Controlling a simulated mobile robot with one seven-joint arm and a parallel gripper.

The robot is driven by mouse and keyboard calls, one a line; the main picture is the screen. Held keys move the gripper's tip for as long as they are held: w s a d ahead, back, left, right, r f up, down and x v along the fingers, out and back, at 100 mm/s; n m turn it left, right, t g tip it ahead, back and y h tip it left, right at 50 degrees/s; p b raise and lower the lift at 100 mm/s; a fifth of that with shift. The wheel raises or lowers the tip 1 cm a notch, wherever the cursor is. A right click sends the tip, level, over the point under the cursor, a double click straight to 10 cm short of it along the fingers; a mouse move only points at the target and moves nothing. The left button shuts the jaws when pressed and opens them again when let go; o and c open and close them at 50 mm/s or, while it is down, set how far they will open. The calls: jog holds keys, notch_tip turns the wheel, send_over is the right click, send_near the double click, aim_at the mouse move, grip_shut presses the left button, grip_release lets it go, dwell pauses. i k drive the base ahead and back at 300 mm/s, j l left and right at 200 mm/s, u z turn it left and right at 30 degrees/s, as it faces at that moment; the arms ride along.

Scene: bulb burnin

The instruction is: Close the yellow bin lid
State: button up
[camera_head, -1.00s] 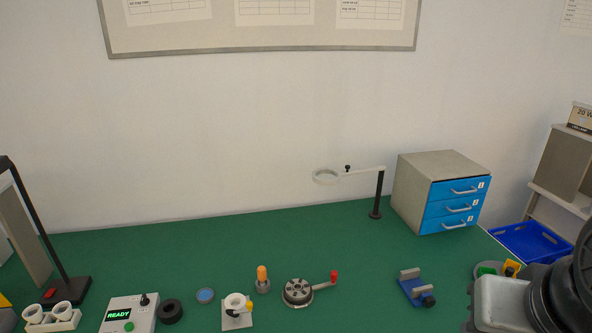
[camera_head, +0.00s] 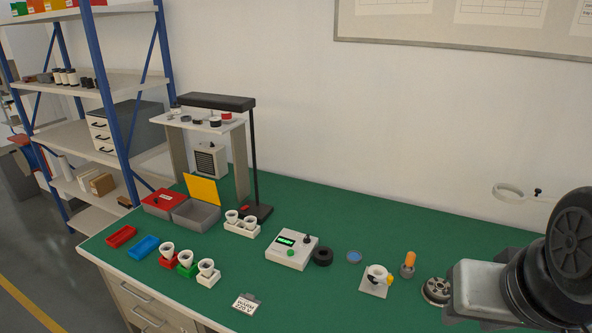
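The yellow bin lid (camera_head: 202,189) stands raised, nearly upright, at the back of an open grey bin (camera_head: 197,213) on the left part of the green bench. The bin's inside is only partly visible. Beside it on the left is a similar bin with a red lid (camera_head: 163,199), which lies shut. My arm shows large at the right edge, far from the bins. My gripper is not in view.
Sockets in red, green and white holders (camera_head: 187,259) and red and blue trays (camera_head: 145,246) sit in front of the bins. A tester reading READY (camera_head: 292,249) stands to the right. A dark lamp post (camera_head: 254,160) and small shelf (camera_head: 205,125) rise behind the bins.

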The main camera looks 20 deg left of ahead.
aim_at(202, 189)
jog(key=u, duration=1.45)
jog(key=i+j+z, duration=0.1)
jog(key=z, duration=0.2)
jog(key=j+z, duration=0.1)
jog(key=z, duration=0.25)
jog(key=i+j+z, duration=0.15)
jog(key=j, duration=0.2)
jog(key=i+j+z, duration=0.2)
jog(key=j, duration=0.15)
jog(key=j+z, duration=0.15)
jog(key=j, duration=0.25)
jog(key=i+j+z, duration=0.1)
jog(key=j, duration=0.45)
jog(key=j+z, duration=0.1)
jog(key=j, duration=0.45)
jog(key=i+j, duration=0.1)
jog(key=j, duration=1)
jog(key=i+j, duration=0.15)
jog(key=j, duration=0.4)
jog(key=i+j, duration=0.1)
jog(key=j, duration=0.5)
